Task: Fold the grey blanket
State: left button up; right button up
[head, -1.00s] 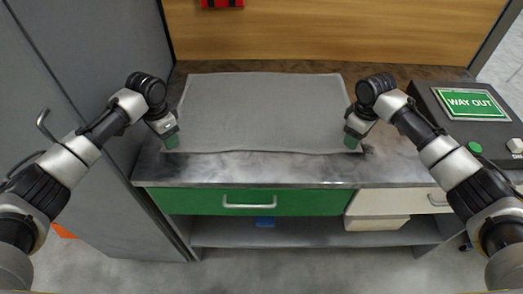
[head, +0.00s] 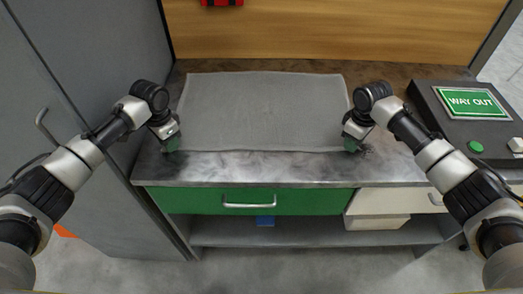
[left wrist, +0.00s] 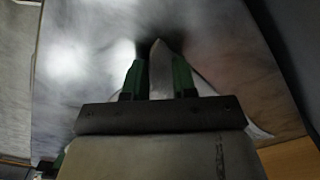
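The grey blanket (head: 262,110) lies spread flat on the dark counter. My left gripper (head: 172,146) is at its near left corner, low over the counter. In the left wrist view, the green fingers of my left gripper (left wrist: 158,70) stand apart, with the pointed corner of the blanket (left wrist: 158,58) between them and a gap visible on each side. My right gripper (head: 350,146) is at the blanket's near right corner, with its fingertips down at the counter. The gap between its fingers cannot be made out.
A dark box with a green WAY OUT sign (head: 470,103) and buttons stands at the right of the counter (head: 260,168). A tall grey cabinet (head: 75,120) closes off the left side. A wooden panel (head: 330,35) rises behind. A bare strip of counter lies in front of the blanket.

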pick_arm(q)
grip_shut()
pick_arm(e)
jog(key=shift+f, duration=0.1)
grip_shut()
